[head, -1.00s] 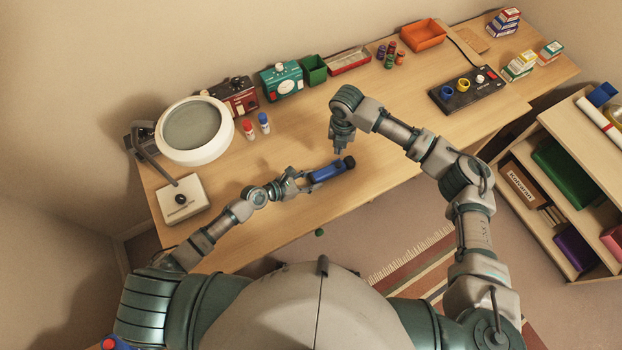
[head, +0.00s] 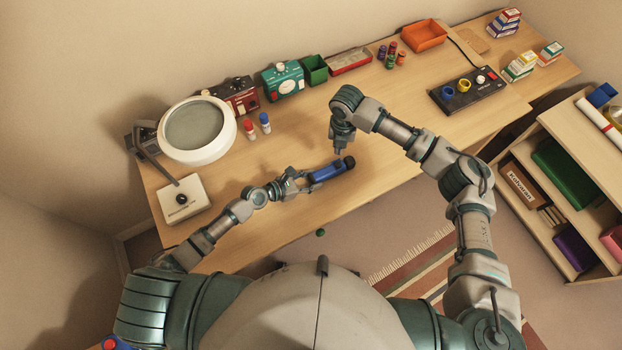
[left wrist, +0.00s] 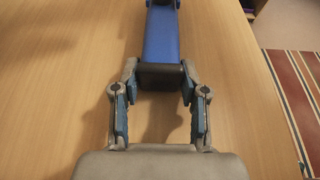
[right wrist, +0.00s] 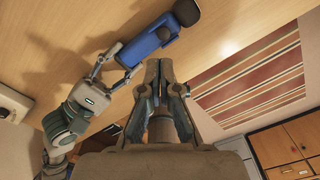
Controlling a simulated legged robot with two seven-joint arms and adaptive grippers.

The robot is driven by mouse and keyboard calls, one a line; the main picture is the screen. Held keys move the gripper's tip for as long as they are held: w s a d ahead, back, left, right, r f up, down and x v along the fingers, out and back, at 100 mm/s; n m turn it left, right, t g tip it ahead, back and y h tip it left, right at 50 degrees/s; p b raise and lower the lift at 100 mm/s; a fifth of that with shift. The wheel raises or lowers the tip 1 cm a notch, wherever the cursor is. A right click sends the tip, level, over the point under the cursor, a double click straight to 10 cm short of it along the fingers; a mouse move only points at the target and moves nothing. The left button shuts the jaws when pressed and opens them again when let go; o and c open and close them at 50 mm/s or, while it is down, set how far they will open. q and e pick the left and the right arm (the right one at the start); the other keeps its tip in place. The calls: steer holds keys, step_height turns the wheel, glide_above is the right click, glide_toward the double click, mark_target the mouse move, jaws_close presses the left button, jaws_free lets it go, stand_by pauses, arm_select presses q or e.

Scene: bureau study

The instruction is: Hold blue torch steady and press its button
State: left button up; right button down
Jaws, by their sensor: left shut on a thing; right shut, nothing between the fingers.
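The blue torch (head: 327,173) has a dark end piece and lies low over the desk near its front edge. It also shows in the left wrist view (left wrist: 161,35) and the right wrist view (right wrist: 147,46). My left gripper (head: 306,180) is shut on the torch's near end; in the left wrist view its fingers (left wrist: 159,80) sit on both sides of that end. My right gripper (head: 341,145) is shut and empty, pointing down above and beyond the torch's dark end. In the right wrist view its fingertips (right wrist: 159,64) are together, apart from the torch.
A round magnifier lamp (head: 227,128) stands at the left of the desk (head: 290,220). Red and blue small bottles (head: 265,123) stand behind the torch. A black control box (head: 470,91) is at the right. The desk around the torch is clear.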

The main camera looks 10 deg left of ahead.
mark_target(337, 165)
arm_select(q)
steer(key=shift+a+f, duration=0.1)
steer(key=shift+a, duration=0.15)
arm_select(e)
steer(key=f+t+y, duration=0.1)
steer(key=a+f+t+y, duration=0.1)
steer(key=y, duration=0.1)
steer(key=shift+w+f+t, duration=0.1)
steer(key=shift+f+t, duration=0.15)
steer(key=shift+t, duration=0.15)
arm_select(q)
steer(key=shift+d, duration=0.35)
steer(key=shift+a, duration=0.3)
arm_select(e)
steer(key=f+t+y, duration=0.1)
steer(key=f+t, duration=0.1)
steer(key=d+f+t+y, duration=0.1)
steer(key=f+y, duration=0.1)
steer(key=shift+f+t, duration=0.1)
steer(key=shift+t, duration=0.3)
arm_select(q)
steer(key=shift+d, duration=0.2)
arm_select(e)
steer(key=shift+d+f, duration=0.15)
steer(key=shift+f, duration=0.55)
steer(key=shift+f, duration=0.1)
